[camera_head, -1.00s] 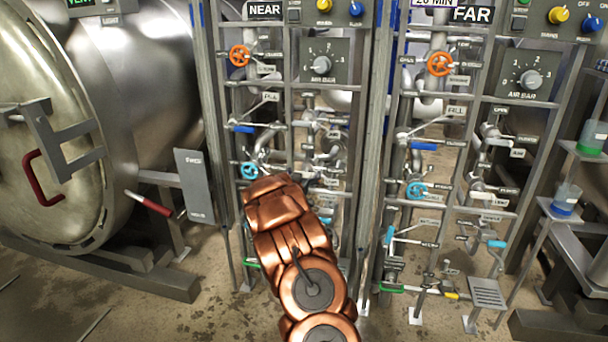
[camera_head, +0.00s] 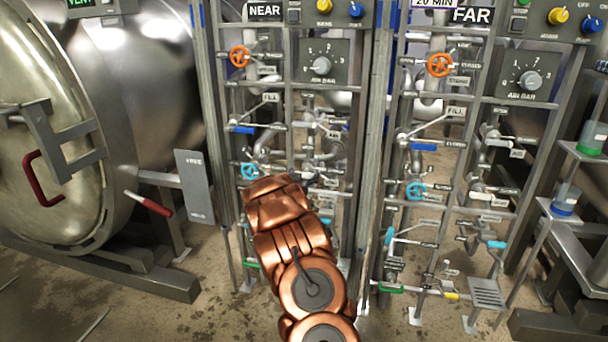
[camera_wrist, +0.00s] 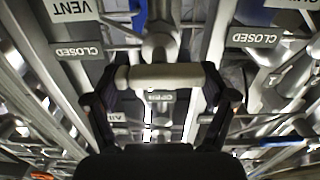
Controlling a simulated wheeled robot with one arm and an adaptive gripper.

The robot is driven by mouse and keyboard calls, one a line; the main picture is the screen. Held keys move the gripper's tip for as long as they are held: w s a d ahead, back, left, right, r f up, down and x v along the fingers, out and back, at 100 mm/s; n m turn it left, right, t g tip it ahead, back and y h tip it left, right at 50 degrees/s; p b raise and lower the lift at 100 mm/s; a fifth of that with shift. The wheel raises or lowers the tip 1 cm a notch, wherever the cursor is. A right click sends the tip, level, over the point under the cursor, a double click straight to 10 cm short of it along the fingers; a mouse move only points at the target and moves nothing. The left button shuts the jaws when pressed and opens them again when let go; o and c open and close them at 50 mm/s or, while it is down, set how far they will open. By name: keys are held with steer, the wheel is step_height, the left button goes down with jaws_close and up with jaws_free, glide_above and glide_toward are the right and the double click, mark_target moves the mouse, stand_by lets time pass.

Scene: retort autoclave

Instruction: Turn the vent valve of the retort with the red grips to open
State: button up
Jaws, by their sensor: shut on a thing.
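The retort with the red grips (camera_head: 48,178) stands at the left in the head view, its round door facing forward. The NEAR valve panel (camera_head: 264,10) stands beside it. In the wrist view my gripper (camera_wrist: 160,77) is shut around a pale grey valve handle (camera_wrist: 160,76), which lies level across the picture between the two dark fingers. A VENT label (camera_wrist: 71,9) shows upside down at upper left. In the head view my copper arm hides the gripper and this handle.
The FAR panel (camera_head: 472,14) with similar valves stands to the right. Pipes, posts and an orange handwheel (camera_head: 239,56) and blue handwheel (camera_head: 250,171) crowd the NEAR panel. A red-gripped lever (camera_head: 150,204) sticks out from the retort. Floor is clear in front.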

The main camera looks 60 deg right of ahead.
steer(key=shift+w+r+n+p, duration=0.1)
steer(key=shift+r+n+p, duration=0.15)
steer(key=shift+n+p, duration=0.85)
steer(key=shift+f+n+p, duration=0.15)
steer(key=shift+n+p, duration=1.1)
steer(key=shift+n, duration=0.45)
steer(key=shift+w+a, duration=0.1)
steer(key=o, duration=1)
steer(key=shift+f, duration=0.1)
